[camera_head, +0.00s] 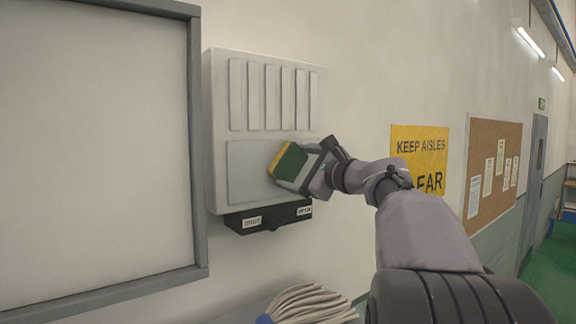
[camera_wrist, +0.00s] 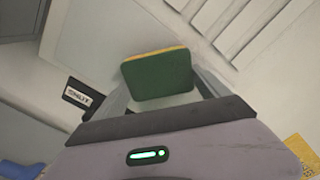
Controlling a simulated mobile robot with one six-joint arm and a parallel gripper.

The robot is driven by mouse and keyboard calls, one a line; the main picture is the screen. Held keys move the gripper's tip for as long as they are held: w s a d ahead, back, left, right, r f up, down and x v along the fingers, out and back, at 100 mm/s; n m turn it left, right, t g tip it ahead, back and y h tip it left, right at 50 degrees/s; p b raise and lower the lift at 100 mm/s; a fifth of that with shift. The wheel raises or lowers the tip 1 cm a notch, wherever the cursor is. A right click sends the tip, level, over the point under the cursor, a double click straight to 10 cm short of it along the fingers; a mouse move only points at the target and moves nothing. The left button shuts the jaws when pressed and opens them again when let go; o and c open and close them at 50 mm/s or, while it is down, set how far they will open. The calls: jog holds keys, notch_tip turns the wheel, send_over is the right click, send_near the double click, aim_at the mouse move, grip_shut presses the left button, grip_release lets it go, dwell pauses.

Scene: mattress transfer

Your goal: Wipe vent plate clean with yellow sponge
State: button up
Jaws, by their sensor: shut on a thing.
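The vent plate (camera_head: 240,165) is a light grey wall panel with several vertical slats above and a flat lower area. Its slats (camera_wrist: 255,30) also show at the upper right of the wrist view. My gripper (camera_head: 303,167) is shut on a sponge (camera_head: 290,161) with a green side and a yellow layer. The sponge sits between the two fingers in the wrist view (camera_wrist: 158,75). It is at the lower right part of the plate, its yellow side towards the plate. I cannot tell whether it touches. No clear dirt shows on the plate.
A black box with white labels (camera_head: 268,217) sits under the plate. A grey-framed board (camera_head: 198,140) is to the left. A yellow sign (camera_head: 420,150) and a cork board (camera_head: 492,165) hang to the right. A mop head (camera_head: 310,303) shows below.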

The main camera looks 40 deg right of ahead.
jog(key=d+p, duration=0.2)
jog(key=d, duration=0.5)
jog(key=shift+s+f, duration=0.1)
jog(key=shift+w+a+b, duration=0.2)
jog(key=shift+a+b, duration=1.8)
jog(key=shift+a, duration=2.3)
jog(key=shift+a+b, duration=0.45)
jog(key=shift+a, duration=0.15)
jog(key=shift+w+a+b, duration=0.15)
jog(key=shift+a+b, duration=0.6)
jog(key=shift+a, duration=2.4)
jog(key=shift+d, duration=0.2)
jog(key=shift+s+d, duration=0.15)
jog(key=shift+s, duration=0.15)
jog(key=shift+s+a+b, duration=0.15)
jog(key=shift+s+b, duration=0.35)
jog(key=shift+s, duration=0.9)
jog(key=shift+s+a+b, duration=0.1)
jog(key=shift+s+b, duration=0.35)
jog(key=shift+s, duration=0.9)
